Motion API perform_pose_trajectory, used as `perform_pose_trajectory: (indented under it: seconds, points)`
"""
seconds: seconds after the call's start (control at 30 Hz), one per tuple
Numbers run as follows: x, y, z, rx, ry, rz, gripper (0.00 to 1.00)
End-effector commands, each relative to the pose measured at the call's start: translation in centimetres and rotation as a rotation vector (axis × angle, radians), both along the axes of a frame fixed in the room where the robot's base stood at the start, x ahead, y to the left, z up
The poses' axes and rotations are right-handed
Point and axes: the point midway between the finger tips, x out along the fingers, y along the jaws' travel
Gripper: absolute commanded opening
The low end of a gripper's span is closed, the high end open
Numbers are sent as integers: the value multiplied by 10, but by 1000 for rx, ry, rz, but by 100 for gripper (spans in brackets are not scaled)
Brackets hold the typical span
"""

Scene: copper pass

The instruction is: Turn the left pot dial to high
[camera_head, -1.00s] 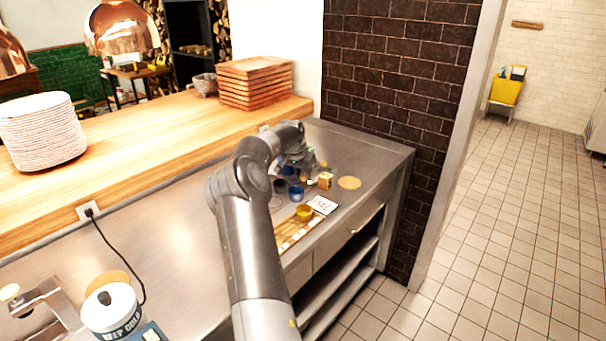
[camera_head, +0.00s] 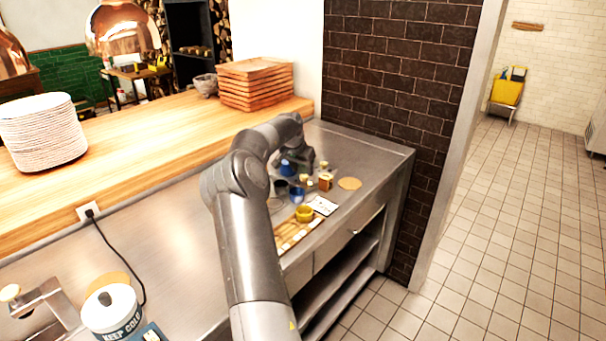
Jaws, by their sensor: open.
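I cannot pick out a left pot dial or its setting; the objects by my gripper are small and partly hidden by my arm. My gripper (camera_head: 306,160) is open at the far end of the steel counter (camera_head: 365,160), low over small objects; the fingertips are hard to make out. A blue item (camera_head: 288,168) shows just left of it. A dark cup (camera_head: 281,187) and a blue cup (camera_head: 297,194) stand nearer. I cannot tell whether the gripper touches anything.
A small wooden block (camera_head: 326,181), a round tan mat (camera_head: 349,184), a white card (camera_head: 322,206) and a yellow bowl (camera_head: 304,213) lie near the gripper. Stacked wooden trays (camera_head: 255,85) and plates (camera_head: 42,132) stand on the wooden shelf. A "KEEP COLD" tub (camera_head: 113,312) is front left.

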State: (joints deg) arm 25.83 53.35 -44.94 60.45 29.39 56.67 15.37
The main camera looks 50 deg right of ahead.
Motion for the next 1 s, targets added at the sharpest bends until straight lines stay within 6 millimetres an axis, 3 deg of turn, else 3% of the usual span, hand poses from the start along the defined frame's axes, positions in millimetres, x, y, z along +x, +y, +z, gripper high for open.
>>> perform_pose_trajectory:
  seconds: [0.2,0.4,1.0]
  points:
    - [-3,17,43,-2,-3,1,47]
    - [-5,26,64,-1,-1,0,47]
    - [-6,28,68,-1,-1,-1,47]
